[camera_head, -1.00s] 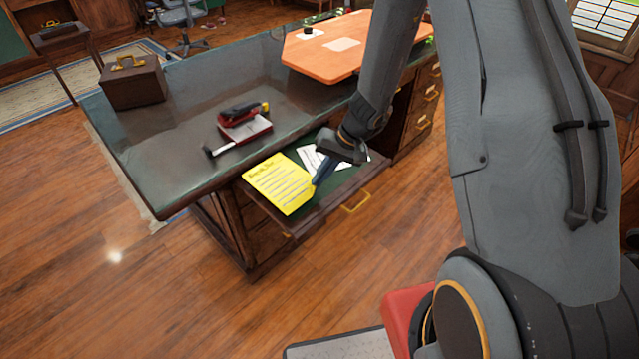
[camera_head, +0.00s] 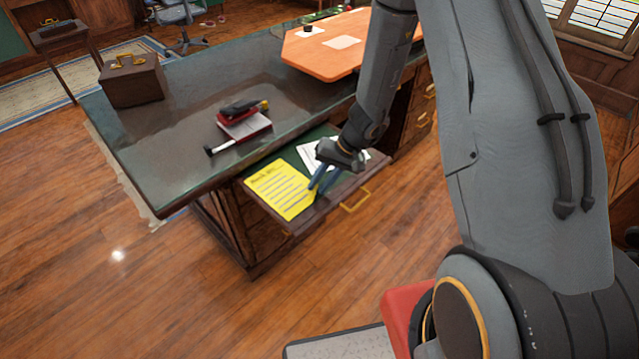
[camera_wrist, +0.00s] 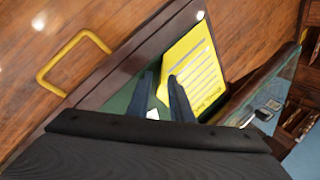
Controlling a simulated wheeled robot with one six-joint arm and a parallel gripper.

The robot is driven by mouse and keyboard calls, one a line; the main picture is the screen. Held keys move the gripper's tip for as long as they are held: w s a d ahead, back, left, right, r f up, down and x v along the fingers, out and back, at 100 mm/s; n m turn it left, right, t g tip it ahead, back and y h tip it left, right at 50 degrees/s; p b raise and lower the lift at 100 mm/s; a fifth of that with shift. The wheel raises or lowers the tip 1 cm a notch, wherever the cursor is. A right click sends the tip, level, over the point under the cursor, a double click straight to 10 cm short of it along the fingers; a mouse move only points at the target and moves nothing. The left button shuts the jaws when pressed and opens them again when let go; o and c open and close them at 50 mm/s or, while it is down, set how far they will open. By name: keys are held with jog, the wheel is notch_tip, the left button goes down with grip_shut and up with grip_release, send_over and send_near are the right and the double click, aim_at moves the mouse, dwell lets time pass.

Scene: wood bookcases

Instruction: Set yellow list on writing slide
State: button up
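The yellow list (camera_head: 281,190) is a sheet with dark writing lines. It lies flat on the green-topped writing slide (camera_head: 316,216), which is pulled out from the desk, near the slide's left end. The list also shows in the wrist view (camera_wrist: 193,68), with the slide's green surface (camera_wrist: 119,97) beside it. My gripper (camera_head: 316,190) is just over the list's right edge. In the wrist view my gripper (camera_wrist: 160,76) has its two fingers apart, with green surface and a strip of yellow between them. Whether a fingertip touches the sheet cannot be told.
A white paper (camera_head: 308,156) lies on the slide behind my gripper. A brass handle (camera_head: 355,202) sticks out at the slide's front. The floor in front is clear.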

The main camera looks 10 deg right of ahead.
jog(key=shift+d+r, duration=0.1)
jog(key=shift+r, duration=0.35)
jog(key=w+b+v, duration=0.1)
jog(key=b+v, duration=0.1)
jog(key=v, duration=0.8)
jog(key=s+d+r+n+h, duration=0.1)
jog(key=s+r+h, duration=0.1)
jog(key=s+r, duration=0.3)
jog(key=s+d+r+n+h, duration=0.1)
jog(key=s+r+h, duration=0.2)
jog(key=s, duration=1)
jog(key=shift+s+r, duration=0.35)
jog(key=shift+r, duration=0.6)
